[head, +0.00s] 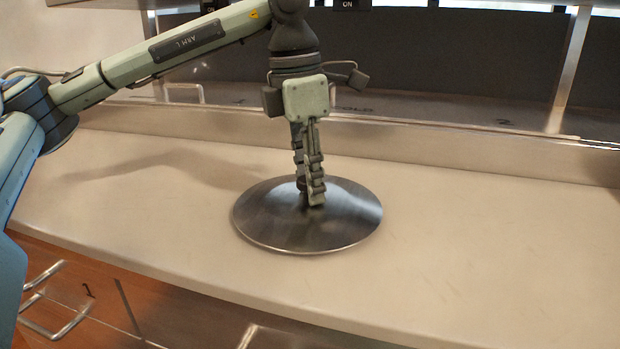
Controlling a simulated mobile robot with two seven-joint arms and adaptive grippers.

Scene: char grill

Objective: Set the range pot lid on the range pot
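The range pot lid (260,220) is a round, shiny dark metal disc. It lies flat, on or very close to the pale counter, in the middle of the head view. My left gripper (309,198) points straight down over its centre, with its fingertips at the lid's top. The two fingers overlap in this view, one partly in front of the other. The lid's knob is hidden by the fingers, so I cannot tell whether they are closed on it. The range pot is not in view. My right gripper is not in view.
The pale counter (480,240) is clear on both sides of the lid. A raised metal ledge (450,145) runs along its back, with dark numbered panels behind. Orange-brown drawer fronts with metal handles (60,315) are below the front edge.

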